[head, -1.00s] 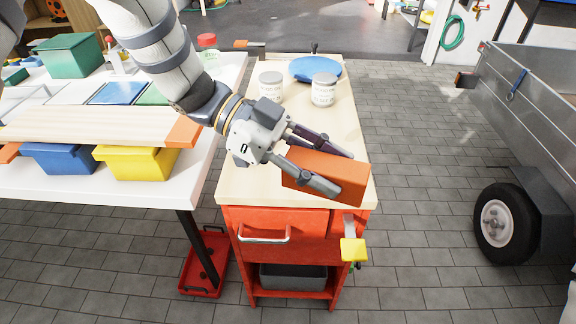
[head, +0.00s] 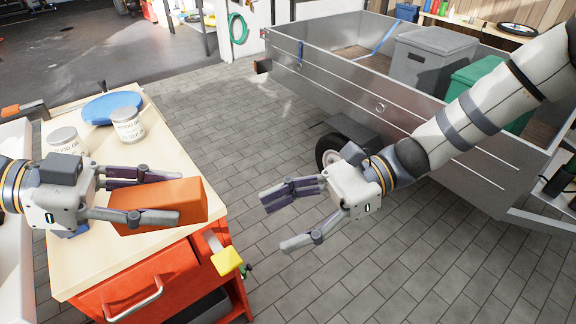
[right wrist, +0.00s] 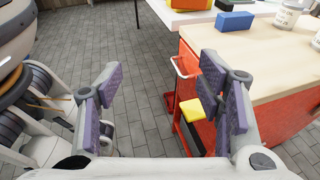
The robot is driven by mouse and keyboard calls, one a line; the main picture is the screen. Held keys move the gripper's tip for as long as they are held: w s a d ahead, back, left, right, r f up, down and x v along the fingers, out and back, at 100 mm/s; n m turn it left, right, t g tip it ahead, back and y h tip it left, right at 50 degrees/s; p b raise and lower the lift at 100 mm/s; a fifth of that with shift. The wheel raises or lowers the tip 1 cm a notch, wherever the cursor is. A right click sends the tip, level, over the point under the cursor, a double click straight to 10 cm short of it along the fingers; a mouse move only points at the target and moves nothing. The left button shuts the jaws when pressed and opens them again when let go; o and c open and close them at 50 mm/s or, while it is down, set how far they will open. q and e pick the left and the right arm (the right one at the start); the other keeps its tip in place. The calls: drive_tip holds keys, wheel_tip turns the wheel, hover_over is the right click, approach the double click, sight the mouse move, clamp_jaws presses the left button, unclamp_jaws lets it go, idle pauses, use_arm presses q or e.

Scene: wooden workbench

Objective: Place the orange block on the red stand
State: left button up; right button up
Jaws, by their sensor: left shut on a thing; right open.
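The orange block (head: 190,200) is a long box in the head view. My left gripper (head: 160,196) is shut on it, with one finger on each long side. The block is over the front right part of the wooden top of a red stand (head: 165,283). I cannot tell whether it touches the top. My right gripper (head: 275,224) is open and empty over the paved floor, to the right of the stand. In the right wrist view its fingers (right wrist: 160,75) are apart, and the red stand (right wrist: 268,118) is behind and to the right of them.
Two white cans (head: 128,125) and a blue disc (head: 112,108) stand towards the back of the wooden top. A blue block (right wrist: 236,21) lies near its edge. A yellow piece (head: 227,262) sticks out from the stand's right side. A metal trailer (head: 345,85) is at the back right.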

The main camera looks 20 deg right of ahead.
sight(201, 186)
drive_tip(key=w+d+r+t+y, duration=0.1)
drive_tip(key=w+d+r+y, duration=0.15)
drive_tip(key=r, duration=0.45)
drive_tip(key=shift+m, duration=0.4)
drive_tip(key=a, duration=0.8)
drive_tip(key=w+a, duration=0.1)
drive_tip(key=a, duration=0.4)
drive_tip(key=shift+w, duration=0.1)
drive_tip(key=shift+c, duration=0.6)
drive_tip(key=c, duration=1.2)
use_arm(q)
drive_tip(key=o, duration=1.3)
use_arm(e)
drive_tip(key=shift+c, duration=0.2)
use_arm(q)
drive_tip(key=shift+o, duration=0.2)
